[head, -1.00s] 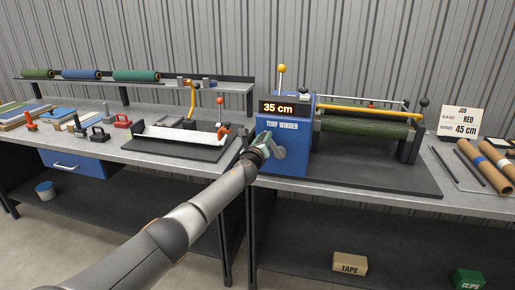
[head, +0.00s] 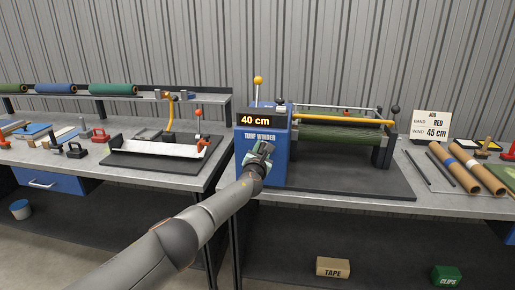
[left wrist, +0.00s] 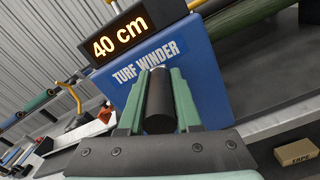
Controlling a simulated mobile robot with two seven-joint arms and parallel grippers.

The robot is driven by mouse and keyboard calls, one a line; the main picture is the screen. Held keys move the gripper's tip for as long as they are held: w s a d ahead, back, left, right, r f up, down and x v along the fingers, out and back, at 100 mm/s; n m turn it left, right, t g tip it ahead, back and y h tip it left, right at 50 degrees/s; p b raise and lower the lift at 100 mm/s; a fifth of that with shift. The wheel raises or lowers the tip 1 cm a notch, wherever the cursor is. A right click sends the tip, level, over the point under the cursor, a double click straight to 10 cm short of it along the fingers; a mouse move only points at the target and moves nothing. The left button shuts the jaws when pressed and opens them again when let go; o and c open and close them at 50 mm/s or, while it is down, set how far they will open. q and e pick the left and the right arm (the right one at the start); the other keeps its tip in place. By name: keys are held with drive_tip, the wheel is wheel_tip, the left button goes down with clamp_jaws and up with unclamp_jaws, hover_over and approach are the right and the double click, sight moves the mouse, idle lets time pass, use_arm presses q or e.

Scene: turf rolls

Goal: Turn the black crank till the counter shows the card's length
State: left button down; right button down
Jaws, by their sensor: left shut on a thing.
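The blue turf winder (head: 275,172) stands on the bench, and its counter (head: 262,120) reads 40 cm; the left wrist view shows the same reading on the counter (left wrist: 122,37). The job card (head: 430,125) at the right says band RED, wind 45 cm. My left gripper (head: 262,152) is in front of the winder's front face. In the left wrist view its green fingers stand on both sides of the black crank handle (left wrist: 159,104), shut on it. The crank's arm is mostly hidden behind the gripper. My right gripper is not in view.
Green turf (head: 333,137) lies on the winder's rollers, under a yellow bar (head: 345,117). A cutting board (head: 155,150) with an orange-handled lever is on the left. Brown tubes (head: 455,168) and dark rods lie at the right. Turf rolls rest on the back shelf.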

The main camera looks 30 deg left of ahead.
use_arm(q)
drive_tip(key=shift+w+d+f, duration=0.15)
drive_tip(key=shift+d, duration=0.4)
drive_tip(key=shift+f, duration=0.1)
drive_tip(key=c, duration=0.6)
unclamp_jaws()
drive_tip(key=p+v, duration=0.3)
drive_tip(key=p, duration=0.1)
drive_tip(key=p+v, duration=0.1)
drive_tip(key=v, duration=0.8)
drive_tip(key=shift+s, duration=0.25)
